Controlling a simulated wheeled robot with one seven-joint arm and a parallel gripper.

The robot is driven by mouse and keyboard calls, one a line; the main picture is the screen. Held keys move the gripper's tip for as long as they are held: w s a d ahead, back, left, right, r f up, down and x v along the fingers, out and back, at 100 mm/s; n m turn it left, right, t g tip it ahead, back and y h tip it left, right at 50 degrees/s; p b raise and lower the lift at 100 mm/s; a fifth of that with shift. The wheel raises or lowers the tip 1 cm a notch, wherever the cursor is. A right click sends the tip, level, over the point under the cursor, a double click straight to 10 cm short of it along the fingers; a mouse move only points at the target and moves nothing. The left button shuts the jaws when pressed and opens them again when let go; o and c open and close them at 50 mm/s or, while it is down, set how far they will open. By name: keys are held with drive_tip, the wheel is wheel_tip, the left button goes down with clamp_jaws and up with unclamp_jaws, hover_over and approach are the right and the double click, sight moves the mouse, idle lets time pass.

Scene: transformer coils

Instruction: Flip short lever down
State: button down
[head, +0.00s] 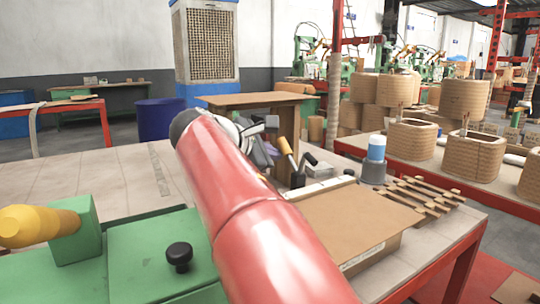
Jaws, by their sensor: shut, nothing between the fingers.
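Two small levers stand together just right of my gripper: one has a yellow grip (285,147), the other a black grip (309,159). I cannot tell for sure which is the short lever; both grips point up at a tilt. My gripper (269,153) is shut and empty, to the left of the levers. It is small and partly hidden behind my red arm. I cannot tell whether it touches a lever. The levers' lower ends are partly hidden by the clutter around them.
A brown board (352,219) lies right of my arm, with wooden slats (420,197) beyond it. A grey cylinder with a blue and white top (375,160) stands near the levers. A green machine with a yellow handle (40,225) and black knob (179,255) fills the lower left.

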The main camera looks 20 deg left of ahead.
sight(284, 146)
drive_tip(key=shift+s+d+r+m+t+y+b, duration=0.1)
drive_tip(key=shift+d+r+m+t+y+b, duration=0.15)
drive_tip(key=shift+b, duration=0.4)
drive_tip(key=shift+s+r+m+t+y+b, duration=0.15)
drive_tip(key=shift+m+b, duration=0.2)
drive_tip(key=shift+b, duration=0.3)
drive_tip(key=m+b, duration=0.1)
drive_tip(key=s+d+r+m+t+b, duration=0.1)
drive_tip(key=b, duration=0.1)
drive_tip(key=t+b, duration=0.1)
drive_tip(key=b, duration=0.1)
drive_tip(key=shift+s+d+r+m+y, duration=0.15)
drive_tip(key=shift+d+m+y, duration=0.15)
drive_tip(key=shift+m, duration=0.1)
drive_tip(key=shift+s+d+r+b, duration=0.35)
drive_tip(key=shift+s+d+b, duration=0.1)
drive_tip(key=shift+d+b, duration=0.2)
drive_tip(key=shift+s+d+r+m+t+b, duration=0.1)
drive_tip(key=shift+s+d+m+t+b, duration=0.3)
drive_tip(key=shift+m+b, duration=0.2)
drive_tip(key=shift+s+d+b, duration=0.55)
drive_tip(key=shift+s+d, duration=0.1)
drive_tip(key=shift+d, duration=0.1)
drive_tip(key=shift+s+d, duration=0.1)
